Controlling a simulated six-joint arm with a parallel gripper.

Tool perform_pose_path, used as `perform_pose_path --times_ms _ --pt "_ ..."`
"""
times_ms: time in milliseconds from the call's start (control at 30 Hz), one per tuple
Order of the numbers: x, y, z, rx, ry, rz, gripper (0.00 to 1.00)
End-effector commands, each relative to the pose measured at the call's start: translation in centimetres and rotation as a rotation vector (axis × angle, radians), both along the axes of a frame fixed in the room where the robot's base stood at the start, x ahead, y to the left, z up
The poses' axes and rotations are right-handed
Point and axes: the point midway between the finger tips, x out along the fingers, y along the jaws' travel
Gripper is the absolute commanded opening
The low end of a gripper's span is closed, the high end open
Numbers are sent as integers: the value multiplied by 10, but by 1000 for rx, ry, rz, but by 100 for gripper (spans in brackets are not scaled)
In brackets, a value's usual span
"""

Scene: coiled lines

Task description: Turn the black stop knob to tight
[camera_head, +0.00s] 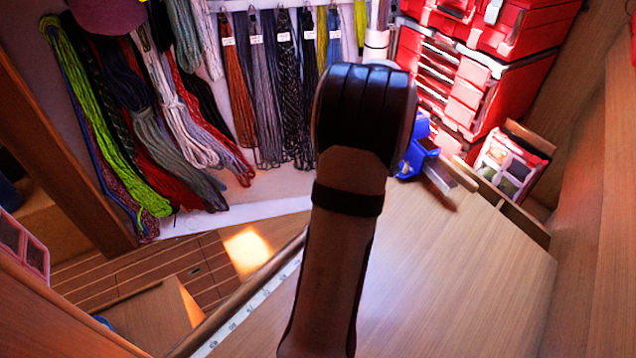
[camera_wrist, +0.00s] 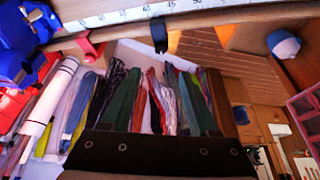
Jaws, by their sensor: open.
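My gripper (camera_wrist: 160,74) shows in the wrist view as two dark green fingers standing apart above a dark riveted plate. It is open, with nothing between the fingertips but the distant background. The black stop knob (camera_wrist: 158,34) is a small dark piece at the bench edge, beside the marked scale strip. It lies just above the fingertips in the picture, apart from them. How its knob is turned is too small to tell. In the head view my arm covers the middle, and I cannot make out the gripper or the knob there.
A red stop (camera_wrist: 90,47) sits on the same edge, left of the black one. A blue vise (camera_wrist: 28,40) is at the upper left; it also shows in the head view (camera_head: 421,152). Coiled lines (camera_head: 180,120) hang behind.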

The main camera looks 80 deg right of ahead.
Motion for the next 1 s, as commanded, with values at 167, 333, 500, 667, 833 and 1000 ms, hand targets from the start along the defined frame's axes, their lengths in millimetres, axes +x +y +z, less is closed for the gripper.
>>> perform_pose_path --times_ms 167,333,500,667,833,1000 --pt "16 -12 -53 7 0 1 61" --pt "28 -23 -91 5 1 0 61" --pt "35 -29 -110 2 1 0 61" --pt "36 -31 -114 1 1 0 61" --pt "36 -30 -113 1 1 0 59" --pt "35 -30 -113 1 1 0 29"
